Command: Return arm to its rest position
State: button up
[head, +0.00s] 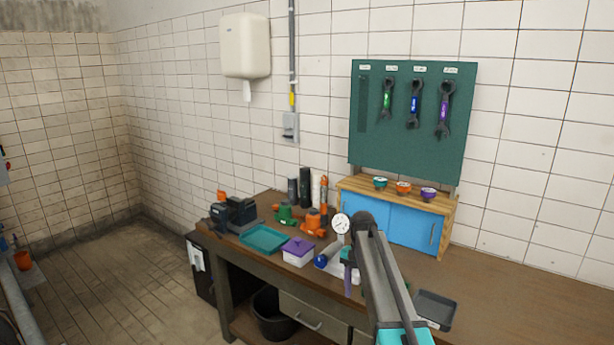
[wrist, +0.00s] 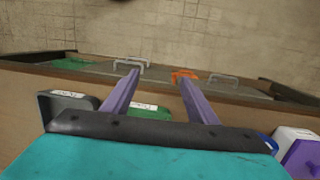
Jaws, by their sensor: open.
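My arm reaches from the lower right of the head view over the workbench (head: 480,275). My gripper (wrist: 158,79) shows in the wrist view as two purple fingers spread apart, with nothing held between them. In the head view only part of a purple finger shows, above the bench's front part, next to the white box with a purple lid (head: 298,252); the arm hides the rest. In the wrist view the fingers point toward the bench's front edge, with the tiled floor beyond. A black labelled tray (wrist: 68,106) lies to their left and a green labelled item (wrist: 150,111) lies below and between them.
A blue-doored cabinet (head: 400,222) with small bowls stands at the back, below a green tool board (head: 365,145) with wrenches. A pressure gauge (head: 341,223), orange and green fittings and a teal tray (head: 263,239) stand nearby.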

jog(key=s+f+g+b, duration=0.1)
jog(key=s+f+b, duration=0.1)
jog(key=s+f, duration=0.75)
jog(key=s+f+n+g+b, duration=0.1)
jog(key=s+f+g, duration=0.1)
jog(key=s+f, duration=0.8)
jog(key=s+f+g+b, duration=0.15)
jog(key=s+f, duration=0.35)
jog(key=f, duration=0.9)
jog(key=s+f+n+b, duration=0.1)
jog(key=s+f+n, duration=0.2)
jog(key=s, duration=1.1)
jog(key=s+f+n+b, duration=0.2)
jog(key=s+f+n, duration=0.1)
jog(key=s+f, duration=0.7)
jog(key=shift+s+f+n, duration=0.2)
jog(key=shift+s+n, duration=0.1)
jog(key=shift+s, duration=1.85)
